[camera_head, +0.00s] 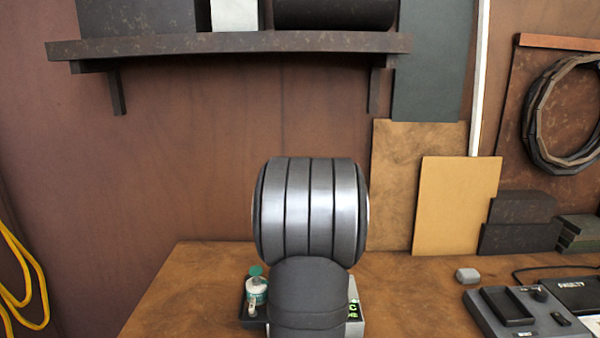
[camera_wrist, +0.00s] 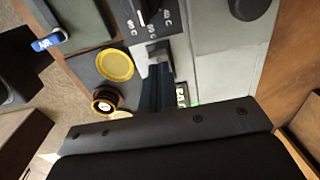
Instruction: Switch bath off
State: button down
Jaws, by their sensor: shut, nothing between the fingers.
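The bath, a grey metal unit, is mostly hidden behind my arm in the head view; its lit green display (camera_head: 353,310) shows at the arm's right edge. In the wrist view its pale top panel (camera_wrist: 215,50) shows, with temperature marks around a dark control at the top edge. A green-lit display (camera_wrist: 182,95) sits lower on the panel. My gripper (camera_wrist: 158,62) is shut and empty, with its narrow fingers over the panel just below the marks. I cannot tell whether it touches the panel. In the head view my gripper is hidden behind my arm.
Left of the bath are a small bottle (camera_head: 256,290), and in the wrist view a yellow disc (camera_wrist: 115,66) and a dark round cap (camera_wrist: 105,99). The left bench is clear.

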jog(key=shift+f, duration=0.7)
dwell(0.3)
jog(key=shift+r, duration=3.5)
notch_tip(320, 180, up, 16)
jog(key=shift+f, duration=0.2)
jog(key=s+d, duration=0.3)
jog(key=d, duration=0.4)
jog(key=s+d, duration=0.4)
jog(key=d, duration=0.4)
jog(key=shift+d, duration=0.3)
